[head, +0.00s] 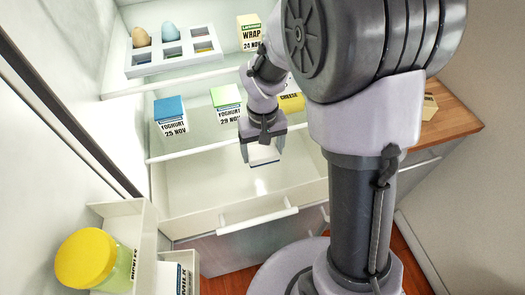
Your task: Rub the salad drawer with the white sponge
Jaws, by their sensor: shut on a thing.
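The salad drawer (205,187) is a pale, open-topped bin low in the fridge, with a white bar handle on its front. It looks pulled out, and its visible floor is bare. My gripper (264,159) points down over the back right part of the drawer. It is shut on the white sponge (264,153), a small pale block between the fingers. I cannot tell whether the sponge touches the drawer. My arm hides the drawer's right side.
Shelves above hold an egg tray (173,53), a wrap box (250,32), two yoghurt boxes (170,115) (226,103) and a cheese box (292,102). The open door at left carries a yellow-lidded jar (88,260) and a milk carton (172,279). A wooden counter (450,115) is at right.

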